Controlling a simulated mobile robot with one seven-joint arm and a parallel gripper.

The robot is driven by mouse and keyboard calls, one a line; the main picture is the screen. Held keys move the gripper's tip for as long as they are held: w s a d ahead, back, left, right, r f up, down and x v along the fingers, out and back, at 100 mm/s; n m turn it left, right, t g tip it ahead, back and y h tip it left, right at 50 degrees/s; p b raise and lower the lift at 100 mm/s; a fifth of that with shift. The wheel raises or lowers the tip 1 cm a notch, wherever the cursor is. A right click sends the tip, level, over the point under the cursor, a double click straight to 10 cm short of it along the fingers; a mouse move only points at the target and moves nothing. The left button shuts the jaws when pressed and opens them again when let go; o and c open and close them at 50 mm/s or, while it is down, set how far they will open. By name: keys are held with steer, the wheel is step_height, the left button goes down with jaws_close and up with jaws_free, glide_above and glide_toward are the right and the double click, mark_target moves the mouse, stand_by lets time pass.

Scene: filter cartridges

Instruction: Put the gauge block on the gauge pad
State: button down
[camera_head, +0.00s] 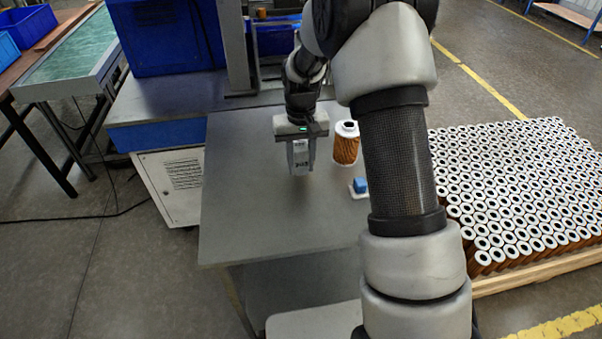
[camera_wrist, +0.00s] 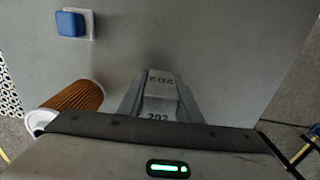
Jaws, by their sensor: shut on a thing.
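A pleated brown filter cartridge (camera_head: 346,148) with a white top stands on the table (camera_head: 262,222), right of my gripper and behind the pad. A pallet of many cartridges (camera_head: 515,190) is at the right. The table's front left is clear.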

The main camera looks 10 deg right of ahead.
mark_target(301, 173)
steer(key=shift+f, duration=1.95)
steer(key=shift+f, duration=0.15)
steer(key=c, duration=1.7)
jaws_free()
steer(key=shift+f, duration=0.1)
steer(key=o, duration=0.4)
steer(key=shift+r, duration=0.2)
